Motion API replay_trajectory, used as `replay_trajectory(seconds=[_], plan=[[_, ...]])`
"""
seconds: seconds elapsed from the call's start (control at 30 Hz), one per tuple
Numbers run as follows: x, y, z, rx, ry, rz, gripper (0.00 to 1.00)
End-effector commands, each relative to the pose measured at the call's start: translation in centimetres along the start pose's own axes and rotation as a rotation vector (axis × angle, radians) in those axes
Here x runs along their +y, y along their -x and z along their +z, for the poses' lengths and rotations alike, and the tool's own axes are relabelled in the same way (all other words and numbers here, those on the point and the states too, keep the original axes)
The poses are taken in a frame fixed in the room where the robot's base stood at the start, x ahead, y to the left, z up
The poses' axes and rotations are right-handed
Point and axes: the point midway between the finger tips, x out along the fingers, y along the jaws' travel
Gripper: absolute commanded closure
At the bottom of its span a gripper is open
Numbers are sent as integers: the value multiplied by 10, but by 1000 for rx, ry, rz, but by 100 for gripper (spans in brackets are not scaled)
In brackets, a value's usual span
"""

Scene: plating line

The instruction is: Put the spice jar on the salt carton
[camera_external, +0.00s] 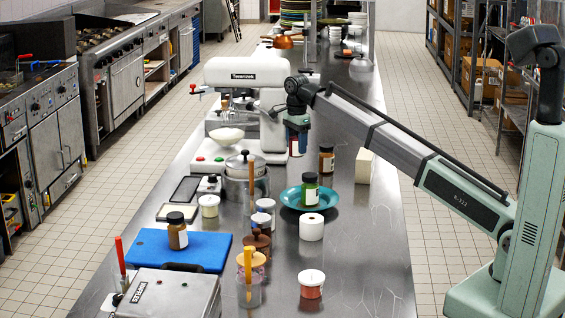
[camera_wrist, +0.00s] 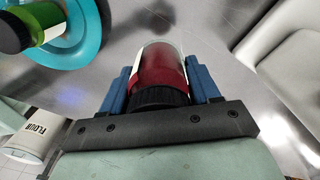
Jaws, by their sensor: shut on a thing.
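My gripper (camera_external: 297,127) is shut on a jar (camera_wrist: 160,70) with a dark red content, a pale label and a black lid. In the wrist view the jar sits between the blue fingers. In the external view it shows only partly below the fingers, beside the mixer and above the steel counter. A cream carton (camera_external: 364,165) stands on the counter to the right of my gripper; its print is not readable there. In the wrist view a pale container marked FLOUR (camera_wrist: 27,134) is at the lower left. I see no salt label.
A teal plate (camera_external: 292,204) bearing a green jar (camera_external: 310,188) stands nearer the camera. A brown jar (camera_external: 326,158) stands between my gripper and the carton. The white mixer (camera_external: 245,75) is close on the left. The counter's right front is mostly clear.

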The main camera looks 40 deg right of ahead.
Motion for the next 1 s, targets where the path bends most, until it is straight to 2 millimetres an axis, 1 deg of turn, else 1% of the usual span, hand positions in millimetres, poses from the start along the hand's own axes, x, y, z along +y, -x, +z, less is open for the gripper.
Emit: replay_trajectory(seconds=[0.07,0.17,0.27,0.33,0.37,0.4,0.5,0.6,0.73,0.8,0.9,1.0], plan=[[-2,5,-11,0,-13,0,78],[-6,14,-35,0,-41,-1,78],[-9,28,-70,0,-82,-2,78],[-6,41,-97,0,-114,-2,78],[-4,46,-109,0,-128,-2,78],[0,53,-125,0,-146,-2,78],[13,69,-160,0,-187,-2,78],[30,84,-188,0,-221,-2,78],[55,98,-214,0,-233,-2,78],[74,102,-221,0,-213,-1,78],[96,102,-219,0,-144,-1,78],[108,99,-218,0,-66,0,78]])
